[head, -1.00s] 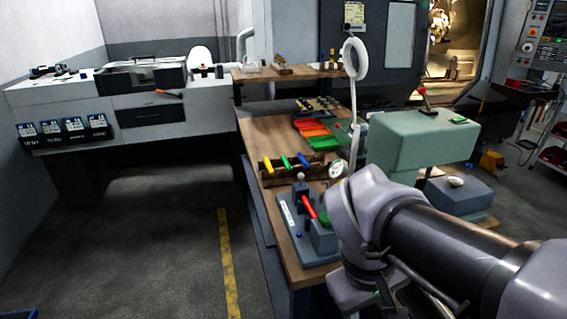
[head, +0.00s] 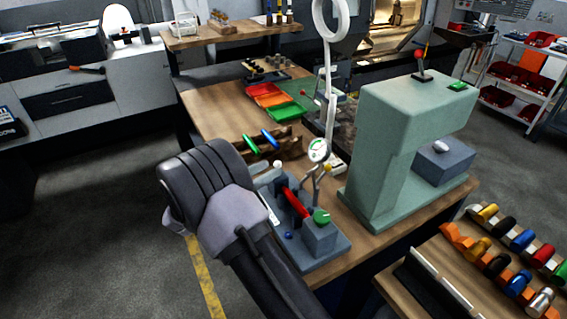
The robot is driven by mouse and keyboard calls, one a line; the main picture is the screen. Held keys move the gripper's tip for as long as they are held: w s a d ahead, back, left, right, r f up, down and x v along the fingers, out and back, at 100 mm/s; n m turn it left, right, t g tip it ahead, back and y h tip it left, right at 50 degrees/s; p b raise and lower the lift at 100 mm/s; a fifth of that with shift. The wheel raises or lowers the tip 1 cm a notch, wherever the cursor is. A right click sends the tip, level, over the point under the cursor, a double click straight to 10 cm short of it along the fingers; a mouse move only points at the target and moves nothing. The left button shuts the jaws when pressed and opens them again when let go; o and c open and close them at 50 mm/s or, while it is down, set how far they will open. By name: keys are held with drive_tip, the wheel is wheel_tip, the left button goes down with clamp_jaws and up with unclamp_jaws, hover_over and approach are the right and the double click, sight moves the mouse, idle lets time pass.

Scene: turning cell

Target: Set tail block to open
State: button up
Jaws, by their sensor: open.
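A grey bench fixture (head: 333,252) sits on the near part of the wooden bench. It carries a red lever (head: 296,201), which lies tilted, and a grey block (head: 319,240) with a green knob (head: 321,216) on top at its near right end. A small blue button (head: 289,236) is on the base. No readable label shows which part is the tail block, and I cannot tell its setting. My arm crosses in front of the fixture's left side and hides part of it. My gripper does not show.
A large pale green machine (head: 385,150) stands right of the fixture. A white ring lamp on a stem (head: 329,100) rises behind it. A rack with green and blue handles (head: 283,137) lies farther back. Coloured tools (head: 497,250) fill the lower right table.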

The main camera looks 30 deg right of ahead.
drive_tip(key=b+x, duration=0.1)
drive_tip(key=x, duration=0.6)
drive_tip(key=shift+w+d, duration=0.1)
drive_tip(key=shift+d, duration=0.05)
clamp_jaws()
idle(1.1)
